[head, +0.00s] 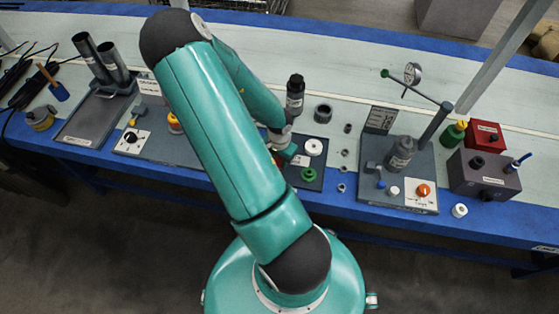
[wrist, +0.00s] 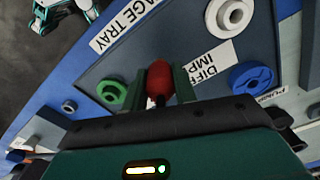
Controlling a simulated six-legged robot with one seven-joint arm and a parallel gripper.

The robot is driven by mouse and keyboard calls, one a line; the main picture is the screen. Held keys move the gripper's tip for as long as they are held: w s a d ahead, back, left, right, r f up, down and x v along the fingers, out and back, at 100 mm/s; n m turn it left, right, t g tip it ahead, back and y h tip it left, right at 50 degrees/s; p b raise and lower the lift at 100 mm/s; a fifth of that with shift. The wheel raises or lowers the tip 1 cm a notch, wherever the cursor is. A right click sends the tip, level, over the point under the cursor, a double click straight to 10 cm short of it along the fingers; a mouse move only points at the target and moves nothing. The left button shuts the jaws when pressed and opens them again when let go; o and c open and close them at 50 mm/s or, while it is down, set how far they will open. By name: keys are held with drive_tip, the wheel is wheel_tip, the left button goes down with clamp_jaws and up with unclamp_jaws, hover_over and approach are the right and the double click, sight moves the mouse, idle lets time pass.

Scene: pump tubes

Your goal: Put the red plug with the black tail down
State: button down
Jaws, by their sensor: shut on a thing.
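The red plug (wrist: 159,78) stands between the two green fingers of my gripper (wrist: 160,90) in the wrist view, and the fingers are shut on it.
On the tray are a green ring (wrist: 111,92), a white ring (wrist: 236,14) and a blue ring (wrist: 251,78). Behind it stand a black-capped bottle (head: 295,95) and a dark ring (head: 323,113). Small grey rings lie to its right, before a pump stand (head: 407,180).

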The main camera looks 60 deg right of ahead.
drive_tip(key=shift+f, duration=0.45)
drive_tip(key=shift+f, duration=0.1)
drive_tip(key=c, duration=1.1)
unclamp_jaws()
